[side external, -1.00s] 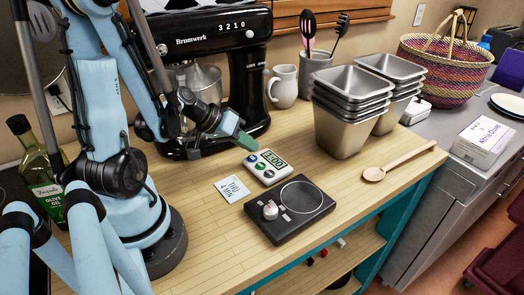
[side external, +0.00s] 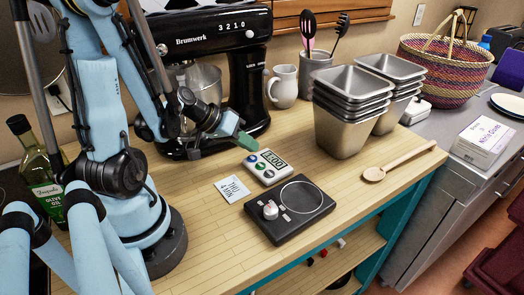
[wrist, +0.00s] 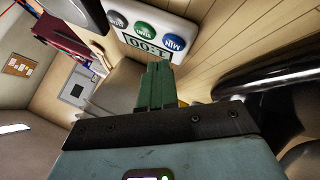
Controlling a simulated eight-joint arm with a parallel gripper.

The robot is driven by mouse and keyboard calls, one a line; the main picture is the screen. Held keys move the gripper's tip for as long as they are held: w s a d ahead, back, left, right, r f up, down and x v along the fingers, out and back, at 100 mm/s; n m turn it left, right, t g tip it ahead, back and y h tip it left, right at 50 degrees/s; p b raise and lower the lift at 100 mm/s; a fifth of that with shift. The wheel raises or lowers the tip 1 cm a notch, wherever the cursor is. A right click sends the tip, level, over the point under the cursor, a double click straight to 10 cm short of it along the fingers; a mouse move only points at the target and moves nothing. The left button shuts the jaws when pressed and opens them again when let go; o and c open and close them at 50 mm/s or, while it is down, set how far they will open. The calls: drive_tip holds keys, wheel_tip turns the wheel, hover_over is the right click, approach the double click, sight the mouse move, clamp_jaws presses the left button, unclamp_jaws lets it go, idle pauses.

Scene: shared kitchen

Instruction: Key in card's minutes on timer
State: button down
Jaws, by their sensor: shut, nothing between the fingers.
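The white timer (side external: 267,167) lies on the wooden counter, with a display and round coloured buttons. It also shows in the wrist view (wrist: 128,34), turned around, with a blue button marked MIN, a green one and a dark one. I cannot read its digits surely. The white card (side external: 231,189) lies flat left of the timer; its print is too small to read surely. My gripper (side external: 250,144) is shut and empty, its green fingers just behind the timer and above the counter. In the wrist view the fingertips (wrist: 157,68) appear beside the display, apart from the buttons.
The stand mixer (side external: 215,60) is close behind my gripper. Stacked metal pans (side external: 342,130) and a wooden spoon (side external: 405,161) are to the right. An olive oil bottle (side external: 42,180) stands at left.

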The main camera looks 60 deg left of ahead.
idle(0.4)
drive_tip(key=shift+r, duration=3)
wheel_tip(320, 180, up, 6)
drive_tip(key=s+m+g+y, duration=0.2)
drive_tip(key=m+g, duration=0.3)
drive_tip(key=shift+s+d+g+y, duration=0.25)
drive_tip(key=shift+s+g+y, duration=0.05)
drive_tip(key=shift+s+y, duration=0.1)
drive_tip(key=shift+w, duration=0.1)
hover_over(249, 158)
wheel_tip(249, 158, down, 11)
drive_tip(key=shift+d+f, duration=0.15)
drive_tip(key=shift+f, duration=1.05)
